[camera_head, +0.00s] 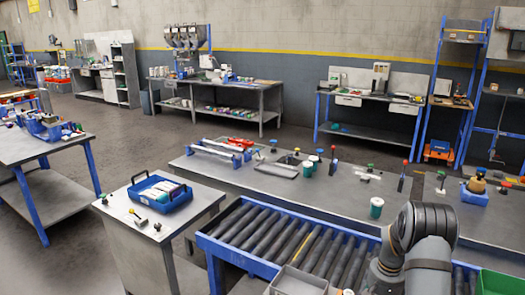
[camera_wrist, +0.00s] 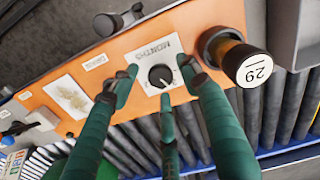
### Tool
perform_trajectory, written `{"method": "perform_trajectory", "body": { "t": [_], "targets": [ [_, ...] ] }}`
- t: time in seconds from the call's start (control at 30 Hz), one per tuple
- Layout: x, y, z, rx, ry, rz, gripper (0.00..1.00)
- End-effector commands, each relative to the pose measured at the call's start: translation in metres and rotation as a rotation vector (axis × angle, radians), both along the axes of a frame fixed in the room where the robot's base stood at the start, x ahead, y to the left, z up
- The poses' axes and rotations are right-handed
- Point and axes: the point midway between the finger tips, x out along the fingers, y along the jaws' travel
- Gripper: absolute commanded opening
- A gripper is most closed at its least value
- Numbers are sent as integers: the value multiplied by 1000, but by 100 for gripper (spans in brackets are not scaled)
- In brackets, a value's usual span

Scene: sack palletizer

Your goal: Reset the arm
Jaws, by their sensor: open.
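My gripper (camera_wrist: 158,78) shows in the wrist view as several dark green fingers. They are open and spread in front of an orange panel (camera_wrist: 205,32). The panel has a black dial knob (camera_wrist: 160,76) on a white plate marked "MONTHS", which appears between the fingertips. No object is seen held; whether a fingertip touches the panel I cannot tell. In the head view my dark grey arm rises at the lower right, and my gripper is not seen there.
A round "29" piece (camera_wrist: 251,70) stands out beside the dial. Rollers lie beyond the panel. In the head view, a blue-framed roller conveyor (camera_head: 225,262) is left of my arm. A workbench (camera_head: 335,205) with jars and tools lies behind; a blue tote (camera_head: 160,200) sits on a side table.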

Motion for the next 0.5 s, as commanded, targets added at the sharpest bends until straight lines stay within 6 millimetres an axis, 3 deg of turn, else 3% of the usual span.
{"method": "perform_trajectory", "body": {
  "t": [0.23, 0.5],
  "targets": [
    [2, -1, 23, -2, -5, 14, 46],
    [2, -1, 79, -1, -5, 12, 46]
  ]
}}
